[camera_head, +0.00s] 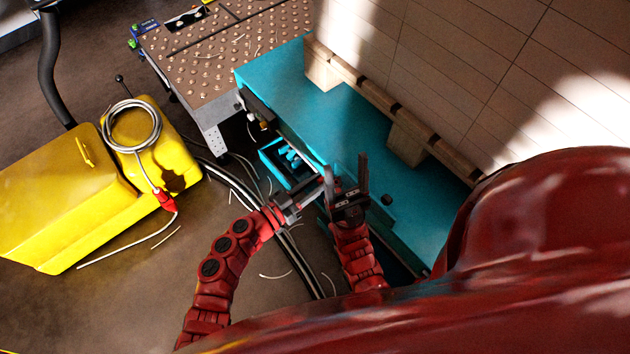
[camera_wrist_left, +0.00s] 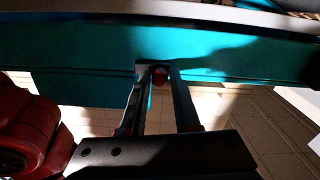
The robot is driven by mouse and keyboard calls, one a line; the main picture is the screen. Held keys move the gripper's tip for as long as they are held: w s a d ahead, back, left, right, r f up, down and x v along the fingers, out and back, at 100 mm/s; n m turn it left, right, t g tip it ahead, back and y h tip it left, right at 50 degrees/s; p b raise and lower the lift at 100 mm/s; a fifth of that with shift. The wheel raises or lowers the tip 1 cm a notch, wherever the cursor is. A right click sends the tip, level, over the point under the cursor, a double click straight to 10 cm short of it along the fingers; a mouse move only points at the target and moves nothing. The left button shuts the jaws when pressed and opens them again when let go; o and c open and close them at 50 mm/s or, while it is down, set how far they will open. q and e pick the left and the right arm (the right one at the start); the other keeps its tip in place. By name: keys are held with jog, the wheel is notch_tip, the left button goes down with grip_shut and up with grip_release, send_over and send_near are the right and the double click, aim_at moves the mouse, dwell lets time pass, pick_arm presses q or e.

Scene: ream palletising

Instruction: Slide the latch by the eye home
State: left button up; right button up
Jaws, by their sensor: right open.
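A teal bracket (camera_head: 287,162) with lighter blue parts stands out from the side of the teal platform; I cannot make out the latch or its eye for certain. My left gripper (camera_head: 320,183) reaches in beside this platform, just right of the bracket. In the left wrist view its two fingers (camera_wrist_left: 160,85) stand apart in front of a teal beam (camera_wrist_left: 90,48), with a small round red thing (camera_wrist_left: 160,76) between their tips. Whether they touch it is unclear. My right gripper (camera_head: 349,178) is open and empty, close to the left one, fingers pointing up the picture.
The teal platform (camera_head: 290,90) carries a wooden pallet (camera_head: 408,140) with a tall pale stack (camera_head: 470,50). A roller-topped table (camera_head: 215,55) stands at upper left. Yellow cases (camera_head: 60,205) with a coiled cable (camera_head: 131,125) lie left. Black cables cross the floor near my left arm.

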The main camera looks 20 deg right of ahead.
pick_arm(q)
jog(key=o, duration=0.3)
jog(key=shift+a, duration=0.1)
jog(key=p+v, duration=0.2)
jog(key=v, duration=1.5)
jog(key=shift+s+a, duration=0.1)
jog(key=shift+r, duration=0.1)
